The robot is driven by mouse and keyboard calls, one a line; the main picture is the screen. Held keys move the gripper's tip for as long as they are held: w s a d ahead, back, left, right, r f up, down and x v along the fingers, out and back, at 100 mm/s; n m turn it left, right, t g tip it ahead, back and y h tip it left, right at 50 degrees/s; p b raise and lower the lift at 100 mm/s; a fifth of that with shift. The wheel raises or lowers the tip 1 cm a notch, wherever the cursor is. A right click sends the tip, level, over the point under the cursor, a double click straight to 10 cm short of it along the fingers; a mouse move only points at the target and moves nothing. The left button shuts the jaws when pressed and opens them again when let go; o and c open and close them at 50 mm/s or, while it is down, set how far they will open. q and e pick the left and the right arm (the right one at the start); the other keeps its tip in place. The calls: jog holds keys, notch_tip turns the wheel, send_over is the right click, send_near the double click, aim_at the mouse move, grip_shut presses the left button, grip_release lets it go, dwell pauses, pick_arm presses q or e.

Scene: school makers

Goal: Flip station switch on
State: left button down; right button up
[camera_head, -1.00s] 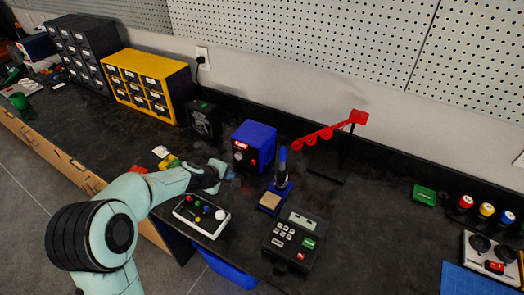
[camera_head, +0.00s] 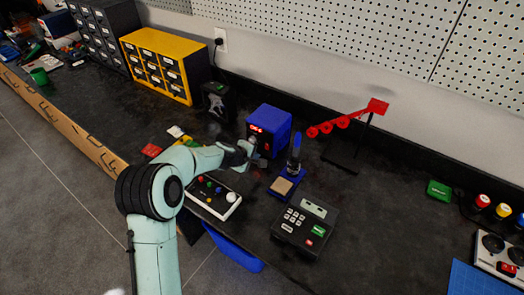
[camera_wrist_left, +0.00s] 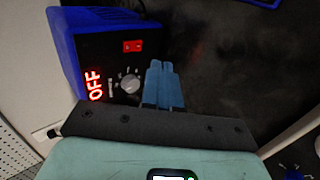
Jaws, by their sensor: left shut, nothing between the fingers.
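The blue soldering station (camera_head: 269,128) stands on the black bench near the wall. In the left wrist view the station (camera_wrist_left: 70,45) shows a black front panel with a lit red "OFF" sign (camera_wrist_left: 95,86), a red rocker switch (camera_wrist_left: 132,46) and a grey knob (camera_wrist_left: 129,84). My left gripper (camera_head: 258,158) is shut and empty, just in front of the panel. In the left wrist view its blue fingertips (camera_wrist_left: 161,66) lie together to the right of and below the switch. I cannot tell whether they touch the panel. My right gripper is not in view.
A soldering iron in its blue stand (camera_head: 284,186) is close to the right of the station. A white control box (camera_head: 214,198) lies under my left arm, and a black keypad device (camera_head: 304,226) is in front. A red-armed holder (camera_head: 350,120) stands behind.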

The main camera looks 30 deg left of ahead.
aim_at(262, 150)
pick_arm(q)
jog(key=shift+x, duration=1.1)
jog(key=w+p, duration=0.2)
jog(key=w, duration=0.1)
jog(key=shift+d+r, duration=0.15)
jog(key=shift+w, duration=0.35)
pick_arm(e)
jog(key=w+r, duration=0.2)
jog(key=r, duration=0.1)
pick_arm(q)
jog(key=shift+s+f, duration=0.1)
jog(key=shift+f, duration=0.1)
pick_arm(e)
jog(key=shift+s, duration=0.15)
